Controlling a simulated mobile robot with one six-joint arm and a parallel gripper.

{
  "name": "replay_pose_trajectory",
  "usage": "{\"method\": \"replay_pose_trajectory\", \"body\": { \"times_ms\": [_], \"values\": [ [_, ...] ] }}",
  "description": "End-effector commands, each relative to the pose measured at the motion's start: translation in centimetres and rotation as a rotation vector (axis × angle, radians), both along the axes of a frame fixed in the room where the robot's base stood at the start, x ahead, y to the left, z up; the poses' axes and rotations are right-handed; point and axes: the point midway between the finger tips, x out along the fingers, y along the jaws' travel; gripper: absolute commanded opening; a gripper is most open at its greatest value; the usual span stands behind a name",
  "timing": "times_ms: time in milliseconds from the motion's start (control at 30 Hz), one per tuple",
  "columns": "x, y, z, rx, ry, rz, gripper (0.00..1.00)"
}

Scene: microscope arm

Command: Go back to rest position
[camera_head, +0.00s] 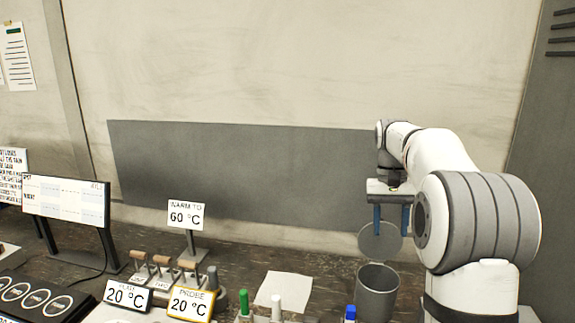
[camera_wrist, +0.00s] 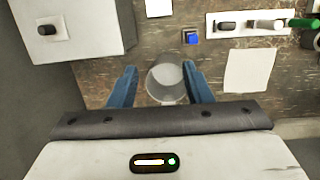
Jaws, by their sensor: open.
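My gripper (camera_head: 391,220) has two blue fingers and points down in the head view, above and behind a grey open-topped bin (camera_head: 377,278). In the wrist view my gripper (camera_wrist: 157,88) is open, with its fingers apart and nothing held between them. The bin (camera_wrist: 166,78) shows between and beyond the fingers in that view. The bin's round lid (camera_head: 380,243) stands raised behind it. My arm rises at the right of the head view and reaches toward the back wall.
A white sheet (camera_head: 284,290) lies on the dark bench left of the bin. Temperature signs (camera_head: 187,216), a screen (camera_head: 65,199) and wooden-handled levers (camera_head: 162,266) stand further left. A blue button (camera_wrist: 191,38) is near the bin. The air above the bench is clear.

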Motion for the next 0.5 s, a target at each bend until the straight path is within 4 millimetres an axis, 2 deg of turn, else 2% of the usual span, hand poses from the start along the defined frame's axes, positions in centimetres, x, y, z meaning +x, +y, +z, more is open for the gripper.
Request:
{"method": "replay_pose_trajectory", "body": {
  "times_ms": [33, 267, 500],
  "values": [
    [-1.7, 0.9, 0.0, 0.000, -0.032, 0.017, 0.45],
    [-8.8, 3.9, -1.1, 0.005, -0.167, 0.087, 0.45],
    [-16.9, 6.5, -4.7, 0.010, -0.307, 0.157, 0.45]
  ]
}}
